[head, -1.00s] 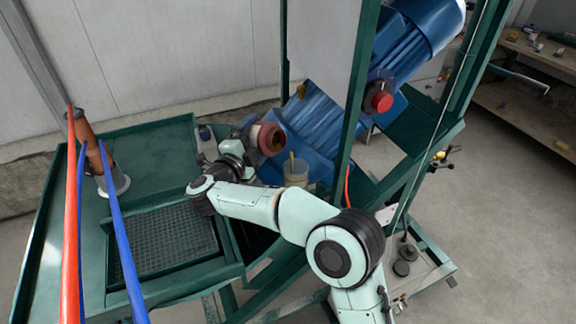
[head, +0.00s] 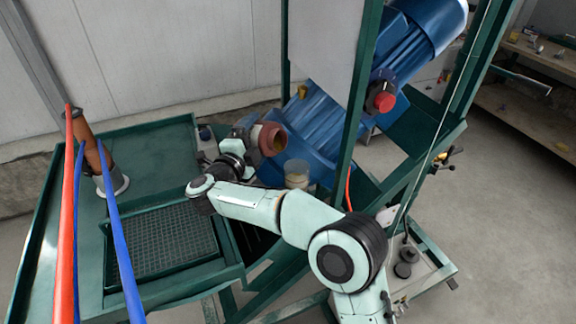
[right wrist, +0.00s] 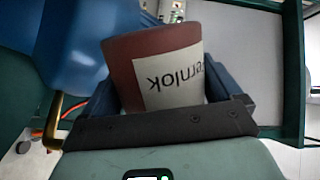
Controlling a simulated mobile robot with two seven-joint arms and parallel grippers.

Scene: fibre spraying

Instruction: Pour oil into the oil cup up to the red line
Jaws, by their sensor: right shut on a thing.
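A reddish-brown oil container (head: 272,139) is tilted on its side, its round mouth facing right toward the oil cup. In the right wrist view the container (right wrist: 125,65) shows a white label with partly visible, upside-down lettering. My right gripper (head: 250,136) is shut around it; the dark fingers (right wrist: 158,88) flank it in the right wrist view. The clear oil cup (head: 297,173) stands just right of and below the mouth, with pale yellowish content in its lower part. No oil stream shows between them. The red line cannot be made out. My left gripper is not in view.
A blue motor (head: 425,35) and blue machine housing (head: 322,120) stand behind the cup. A green frame post (head: 352,130) rises close to its right. The green table (head: 150,150) holds a dark grid tray (head: 165,240) at left.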

